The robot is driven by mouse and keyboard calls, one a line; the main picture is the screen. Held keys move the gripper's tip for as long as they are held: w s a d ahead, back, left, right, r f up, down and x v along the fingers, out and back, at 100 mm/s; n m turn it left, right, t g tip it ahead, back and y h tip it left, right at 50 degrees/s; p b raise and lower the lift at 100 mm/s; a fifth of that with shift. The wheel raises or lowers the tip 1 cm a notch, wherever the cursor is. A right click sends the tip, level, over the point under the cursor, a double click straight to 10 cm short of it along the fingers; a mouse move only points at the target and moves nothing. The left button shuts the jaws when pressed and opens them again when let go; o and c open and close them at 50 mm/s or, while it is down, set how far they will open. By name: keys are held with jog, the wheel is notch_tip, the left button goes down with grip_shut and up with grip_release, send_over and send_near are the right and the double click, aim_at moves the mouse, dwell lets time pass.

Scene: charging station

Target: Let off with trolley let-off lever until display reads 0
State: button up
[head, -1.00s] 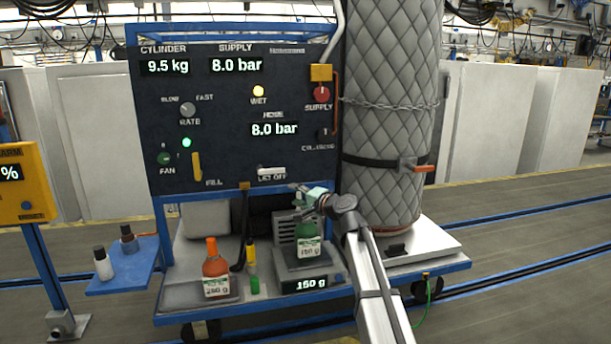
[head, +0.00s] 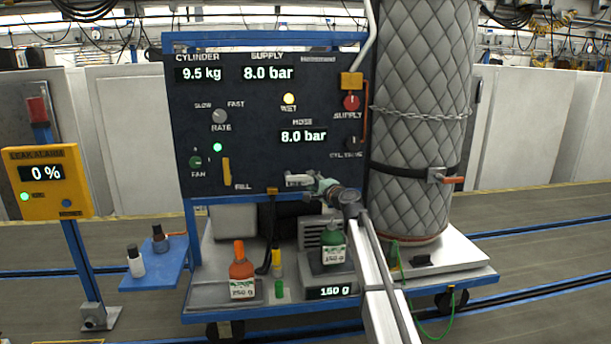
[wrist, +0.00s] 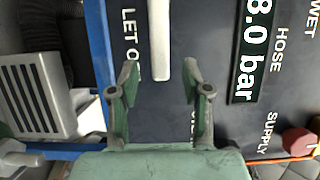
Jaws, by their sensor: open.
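The white let-off lever (head: 299,179) lies level at the lower right of the dark trolley panel (head: 240,145). My green gripper (head: 316,183) is at the lever's right end in the head view. In the wrist view my gripper (wrist: 162,80) is open, its fingers on either side of the lever's tip, with gaps visible; contact cannot be told. The HOSE display (head: 303,136) reads 8.0 bar, the SUPPLY display (head: 268,73) 8.0 bar, the CYLINDER display (head: 198,74) 9.5 kg.
The yellow fill lever (head: 226,171) is left of the let-off lever. The red supply knob (head: 351,102) and a quilted cylinder (head: 420,120) are to the right. An orange bottle (head: 241,265) and a green bottle (head: 333,245) stand below. The leak alarm (head: 46,182) reads 0 %.

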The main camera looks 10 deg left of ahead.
aim_at(307, 178)
jog(key=p+x, duration=0.1)
jog(key=x, duration=0.3)
jog(key=shift+w+a, duration=0.3)
grip_shut()
